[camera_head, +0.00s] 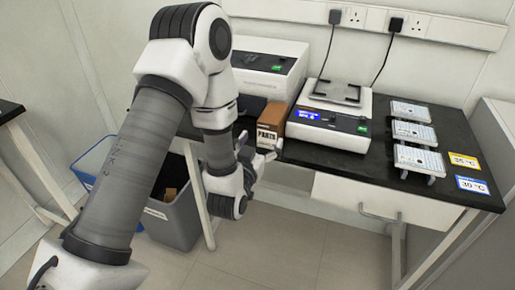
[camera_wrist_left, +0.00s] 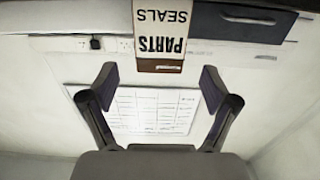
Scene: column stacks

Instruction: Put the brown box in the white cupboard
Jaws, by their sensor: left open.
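The brown box (camera_head: 271,124), with a white label reading PARTS, stands on the black bench near its front edge. My left gripper (camera_head: 260,148) is just in front of the box, open and empty. In the left wrist view the box (camera_wrist_left: 160,28) appears upside down, beyond the open fingers (camera_wrist_left: 160,78) and roughly centred between them, with no contact visible. A white cupboard front (camera_head: 345,203) with a bar handle (camera_head: 378,214) is under the bench and looks closed. My right gripper is not in view.
A white balance (camera_head: 328,118) stands right of the box, and another white instrument (camera_head: 268,66) stands behind it. Several small trays (camera_head: 414,131) and temperature cards (camera_head: 463,160) are at the right. A grey bin (camera_head: 178,218) stands on the floor below my left arm.

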